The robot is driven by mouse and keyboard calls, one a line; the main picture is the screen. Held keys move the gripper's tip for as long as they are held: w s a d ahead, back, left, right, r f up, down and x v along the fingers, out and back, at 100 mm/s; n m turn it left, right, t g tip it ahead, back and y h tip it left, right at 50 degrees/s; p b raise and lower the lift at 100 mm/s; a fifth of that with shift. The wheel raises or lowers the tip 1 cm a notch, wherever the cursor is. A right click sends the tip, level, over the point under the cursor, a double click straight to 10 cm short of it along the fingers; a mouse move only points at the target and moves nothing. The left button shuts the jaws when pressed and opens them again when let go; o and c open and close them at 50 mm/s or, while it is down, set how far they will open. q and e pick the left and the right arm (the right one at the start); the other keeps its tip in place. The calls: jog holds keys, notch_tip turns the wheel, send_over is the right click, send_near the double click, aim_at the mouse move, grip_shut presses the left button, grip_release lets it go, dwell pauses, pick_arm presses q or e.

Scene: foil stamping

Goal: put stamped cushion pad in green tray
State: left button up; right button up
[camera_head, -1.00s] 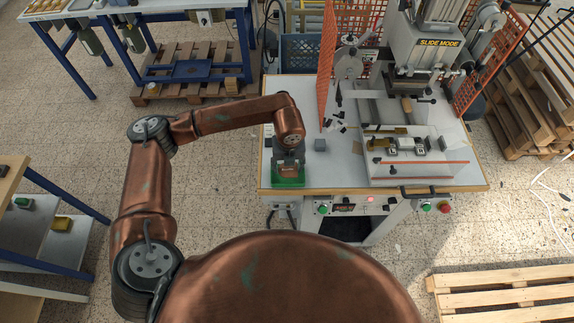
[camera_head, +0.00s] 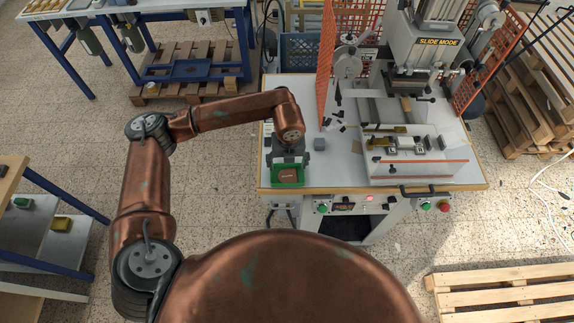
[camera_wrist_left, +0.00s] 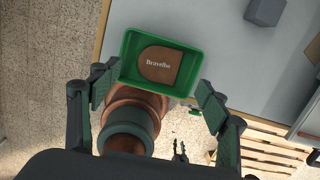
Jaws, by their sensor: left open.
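The stamped cushion pad (camera_wrist_left: 160,66) is a brown leather-like piece with one rounded end and light lettering. It lies inside the green tray (camera_wrist_left: 127,45), and the tray's rim surrounds it. In the head view the pad (camera_head: 288,175) also shows in the tray (camera_head: 287,185) at the table's front left corner. My left gripper (camera_wrist_left: 157,80) is open and empty, its fingers spread apart above the tray's near side. In the head view the left gripper (camera_head: 288,157) is just behind the pad, partly hidden by its wrist. My right gripper is not seen.
A grey block (camera_head: 319,144) stands right of the tray. The table (camera_head: 335,173) is bare between tray and fixture.

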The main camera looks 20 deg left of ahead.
pick_arm(q)
notch_tip(320, 180, up, 10)
jog(key=s, duration=0.1)
jog(key=shift+s+d+r, duration=0.15)
jog(key=shift+d+r, duration=0.05)
jog(key=shift+r, duration=0.05)
